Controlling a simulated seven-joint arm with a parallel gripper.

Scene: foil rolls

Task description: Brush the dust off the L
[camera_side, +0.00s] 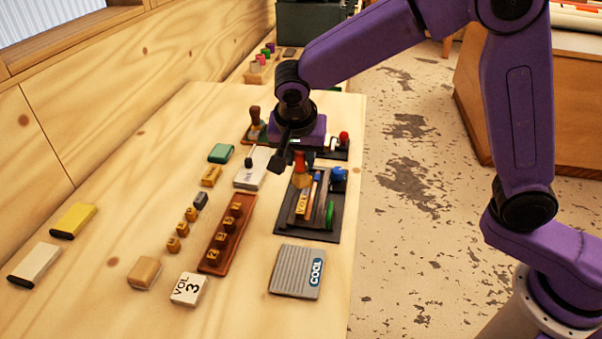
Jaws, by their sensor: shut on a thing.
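My gripper (303,157) points down over the back of a dark tray (331,236). It is shut on a small brush-like tool (300,171) with a red-orange upper part and a tan, flared lower end. The tool's tip is just above or at the tray's back; I cannot tell if it touches. A yellowish lettered block (303,204) lies in the tray, its letters too small to read surely. Small gold lettered blocks sit in a brown rack (210,268), and several loose ones (183,229) lie left of it. I cannot make out which piece is the L, nor any dust.
The tray also holds a blue knob (338,175) and a green stick (330,214). In front lie a grey ribbed "COOL" block (292,271) and a white "VOL 3" block (187,289). A wooden-handled stamp (255,118) stands behind.

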